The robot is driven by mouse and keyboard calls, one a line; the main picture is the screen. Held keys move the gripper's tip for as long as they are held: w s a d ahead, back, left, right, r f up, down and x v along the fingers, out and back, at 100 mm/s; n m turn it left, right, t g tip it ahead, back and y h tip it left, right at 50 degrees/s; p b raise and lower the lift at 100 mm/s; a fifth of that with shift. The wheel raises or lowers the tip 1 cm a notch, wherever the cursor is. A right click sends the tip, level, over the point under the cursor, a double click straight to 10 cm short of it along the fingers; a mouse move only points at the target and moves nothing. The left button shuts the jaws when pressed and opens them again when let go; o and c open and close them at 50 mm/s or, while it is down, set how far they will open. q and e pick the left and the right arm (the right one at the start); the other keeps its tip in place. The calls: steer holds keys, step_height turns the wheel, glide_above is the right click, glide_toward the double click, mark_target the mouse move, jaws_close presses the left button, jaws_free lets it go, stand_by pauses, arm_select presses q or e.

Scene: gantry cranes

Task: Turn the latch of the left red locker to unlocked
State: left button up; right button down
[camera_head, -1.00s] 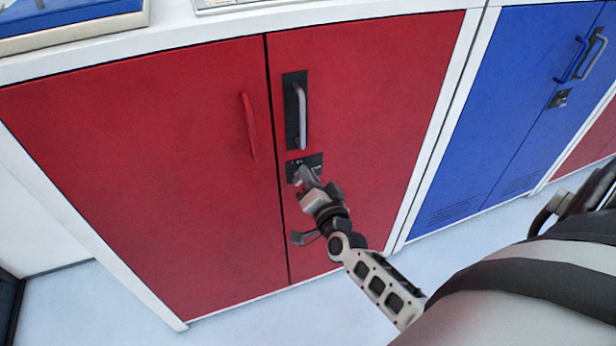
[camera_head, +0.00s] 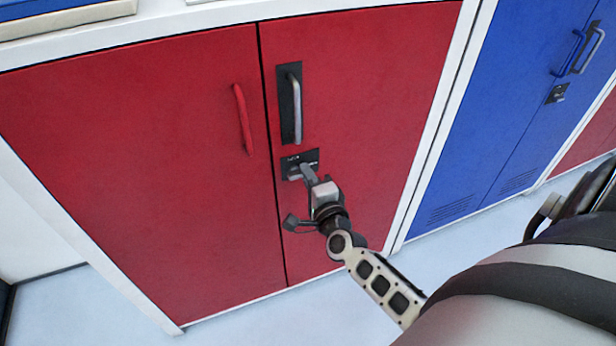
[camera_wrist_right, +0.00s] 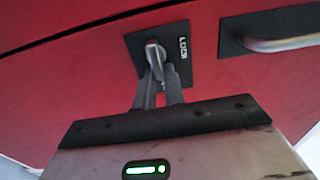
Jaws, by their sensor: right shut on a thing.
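The left red locker (camera_head: 150,190) has two closed doors. On its right door, a latch on a small black plate (camera_head: 300,163) sits below a grey handle. My right gripper (camera_head: 308,178) is at the plate, its fingers shut on the latch. In the right wrist view, the latch (camera_wrist_right: 154,54) is between the two fingertips (camera_wrist_right: 158,78), and "LOCK" lettering shows on the plate (camera_wrist_right: 186,62). The fingers partly hide the latch in both views. My left gripper is not in view.
A red handle (camera_head: 243,118) is on the left door and a grey handle (camera_head: 296,105) is above the latch. A blue locker (camera_head: 500,110) stands to the right. The pale floor in front (camera_head: 90,310) is clear.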

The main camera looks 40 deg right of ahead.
steer(key=shift+a+f, duration=0.15)
steer(key=shift+a, duration=0.1)
steer(key=c, duration=1.5)
jaws_free()
steer(key=shift+d, duration=0.1)
steer(key=v, duration=1.6)
steer(key=shift+d, duration=0.1)
